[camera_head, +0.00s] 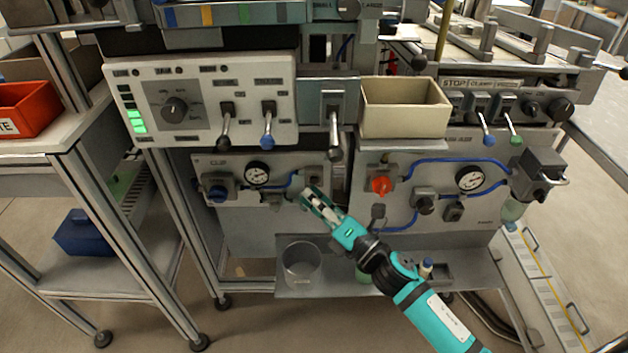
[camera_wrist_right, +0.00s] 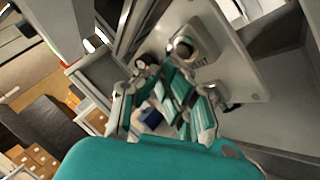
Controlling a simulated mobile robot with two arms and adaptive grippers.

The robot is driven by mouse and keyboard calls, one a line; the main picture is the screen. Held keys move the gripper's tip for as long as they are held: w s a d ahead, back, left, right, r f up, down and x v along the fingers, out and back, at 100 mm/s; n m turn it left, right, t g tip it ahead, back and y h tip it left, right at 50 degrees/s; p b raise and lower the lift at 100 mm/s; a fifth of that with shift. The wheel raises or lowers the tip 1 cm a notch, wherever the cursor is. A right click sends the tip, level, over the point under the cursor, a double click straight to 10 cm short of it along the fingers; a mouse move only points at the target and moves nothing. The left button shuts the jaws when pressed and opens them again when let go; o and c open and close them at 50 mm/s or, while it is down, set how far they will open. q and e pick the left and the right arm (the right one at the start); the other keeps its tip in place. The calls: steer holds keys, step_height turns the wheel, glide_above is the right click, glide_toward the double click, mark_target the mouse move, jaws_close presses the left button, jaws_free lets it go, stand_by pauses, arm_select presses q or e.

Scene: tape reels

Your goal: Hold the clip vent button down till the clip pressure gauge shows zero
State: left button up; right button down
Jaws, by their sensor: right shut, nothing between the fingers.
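The clip panel (camera_head: 235,161) is a light grey plate marked CLIP under the control box. Its pressure gauge (camera_head: 257,173) is a small round white dial with a black rim; its needle is too small to read. My right gripper (camera_head: 308,194), teal and grey, is shut and empty at the panel's right part, covering some of it. In the right wrist view, the clip vent button (camera_wrist_right: 183,47) is a dark round piece in a light housing by a partly readable VENT label. The right fingers (camera_wrist_right: 168,84) are just below it there; I cannot tell whether they touch. My left gripper is out of view.
The panel to the right has a red knob (camera_head: 381,185), another gauge (camera_head: 470,178) and blue hoses. A beige bin (camera_head: 404,108) is above. A clear beaker (camera_head: 301,262) stands on the lower tray (camera_head: 340,286).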

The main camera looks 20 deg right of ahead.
steer(key=shift+w, duration=0.1)
steer(key=shift+w+d, duration=0.15)
steer(key=shift+w, duration=0.15)
stand_by(0.4)
